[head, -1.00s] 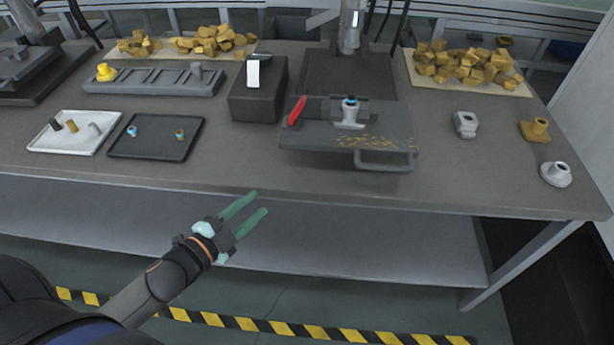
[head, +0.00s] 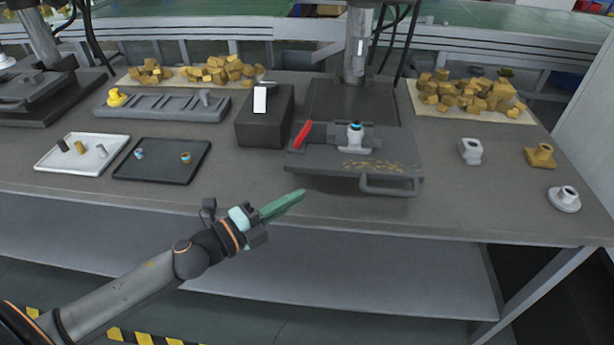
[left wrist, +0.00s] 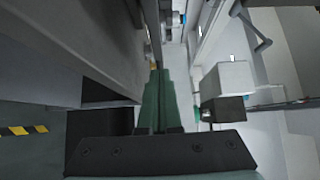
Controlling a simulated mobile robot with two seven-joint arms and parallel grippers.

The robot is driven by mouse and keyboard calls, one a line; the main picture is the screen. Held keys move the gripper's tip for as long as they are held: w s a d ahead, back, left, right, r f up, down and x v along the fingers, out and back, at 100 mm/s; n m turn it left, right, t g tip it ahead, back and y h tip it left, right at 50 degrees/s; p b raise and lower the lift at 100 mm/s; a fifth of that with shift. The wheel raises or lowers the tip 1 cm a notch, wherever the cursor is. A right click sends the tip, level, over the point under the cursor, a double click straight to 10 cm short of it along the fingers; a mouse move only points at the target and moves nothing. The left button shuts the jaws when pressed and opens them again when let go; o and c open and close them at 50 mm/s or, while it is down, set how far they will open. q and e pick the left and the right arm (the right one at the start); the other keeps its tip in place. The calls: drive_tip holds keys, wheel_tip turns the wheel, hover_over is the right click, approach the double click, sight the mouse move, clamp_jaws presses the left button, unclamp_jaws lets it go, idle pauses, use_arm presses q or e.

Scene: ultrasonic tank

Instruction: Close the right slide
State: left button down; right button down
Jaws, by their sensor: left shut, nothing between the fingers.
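The right slide (head: 300,163) is a dark grey plate pulled out toward the table's front, with a bar handle (head: 392,187) on its front edge. A red clamp lever (head: 303,134) and a light grey fitting with a blue ring (head: 354,137) are on it, along with scattered brass-coloured chips. My left gripper (head: 302,193) has green fingers, shut and empty, just in front of the slide's left front corner and left of the handle. The shut fingers also show in the left wrist view (left wrist: 158,75). My right gripper is not in view.
A dark block (head: 263,125) stands left of the slide. A black tray (head: 160,174) and a white tray (head: 85,165) with small parts lie further left. Several loose fittings, one grey (head: 470,151), stand to the right. The table's front strip is clear.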

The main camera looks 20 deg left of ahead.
sight(322, 171)
use_arm(q)
drive_tip(key=w, duration=0.5)
drive_tip(key=shift+w+d, duration=0.1)
drive_tip(key=shift+d, duration=0.3)
drive_tip(key=shift+w+a, duration=0.2)
drive_tip(key=shift+w, duration=0.5)
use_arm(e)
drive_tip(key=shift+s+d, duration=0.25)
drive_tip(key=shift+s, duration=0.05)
